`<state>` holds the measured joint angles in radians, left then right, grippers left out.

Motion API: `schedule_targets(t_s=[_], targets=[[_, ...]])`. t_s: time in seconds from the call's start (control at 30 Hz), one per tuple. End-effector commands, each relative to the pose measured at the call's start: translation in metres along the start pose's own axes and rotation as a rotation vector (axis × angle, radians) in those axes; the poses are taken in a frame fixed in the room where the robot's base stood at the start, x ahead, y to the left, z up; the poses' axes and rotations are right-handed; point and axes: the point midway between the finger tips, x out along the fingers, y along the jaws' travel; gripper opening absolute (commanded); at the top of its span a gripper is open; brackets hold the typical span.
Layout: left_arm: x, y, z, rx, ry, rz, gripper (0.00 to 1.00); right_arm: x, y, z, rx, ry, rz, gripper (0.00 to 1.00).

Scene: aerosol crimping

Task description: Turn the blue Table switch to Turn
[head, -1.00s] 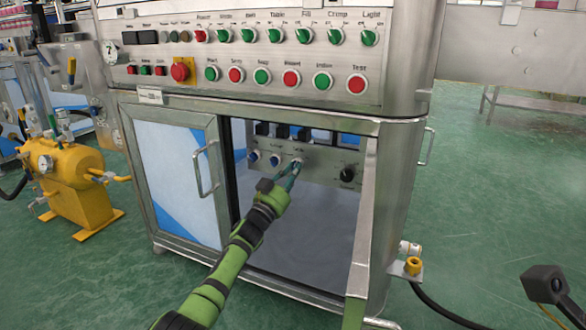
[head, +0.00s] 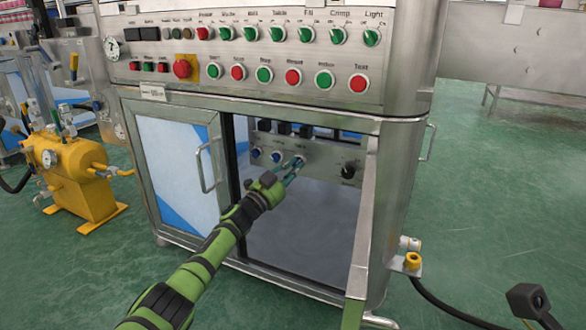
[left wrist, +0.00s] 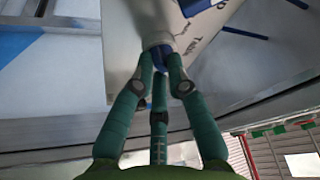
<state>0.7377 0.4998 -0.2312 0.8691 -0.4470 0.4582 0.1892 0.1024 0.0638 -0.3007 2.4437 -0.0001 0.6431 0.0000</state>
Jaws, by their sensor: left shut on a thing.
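The blue Table switch (left wrist: 157,53) is a small knob on the grey panel (head: 318,180) inside the open cabinet bay. It is the right-hand one of a row of blue knobs. In the head view my left gripper (head: 297,165) reaches into the bay and covers most of the knob. In the left wrist view my green fingers close around the blue knob, with the printed word Table beside it. The fingers hide part of the knob, and I cannot tell which position it points to.
Two other blue knobs (head: 255,153) and (head: 276,157) sit to the left on the same panel. A black knob (head: 348,171) is to the right. The cabinet's left door (head: 175,165) is shut. Green and red controls line the upper console (head: 250,52).

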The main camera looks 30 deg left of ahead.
Motion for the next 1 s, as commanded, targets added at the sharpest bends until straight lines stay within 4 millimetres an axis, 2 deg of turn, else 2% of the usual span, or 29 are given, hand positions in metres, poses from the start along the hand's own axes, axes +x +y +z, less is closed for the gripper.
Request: schedule_targets(t_s=[0.27, 0.3, 0.33, 0.73, 0.87, 1.0], targets=[[-0.001, 0.000, 0.001, 0.007, -0.002, 0.002, 0.00, 0.000, 0.000, 0.001, 0.000, -0.001, 0.000, 0.40], [-0.001, 0.000, 0.001, 0.007, -0.002, 0.002, 0.32, 0.000, 0.000, 0.001, 0.000, -0.002, 0.001, 0.40], [-0.001, 0.000, 0.001, 0.007, -0.002, 0.002, 0.40, 0.000, 0.000, 0.001, 0.000, -0.002, 0.001, 0.40], [-0.003, 0.000, 0.001, 0.004, -0.001, 0.000, 0.40, 0.001, 0.002, 0.001, -0.001, -0.002, 0.011, 0.40], [-0.013, 0.001, 0.002, 0.004, -0.003, 0.001, 0.40, 0.001, 0.001, 0.001, -0.001, -0.001, 0.009, 0.40], [-0.035, 0.002, 0.002, 0.004, -0.003, 0.003, 0.40, 0.001, 0.001, 0.001, -0.001, 0.000, 0.008, 0.40]])
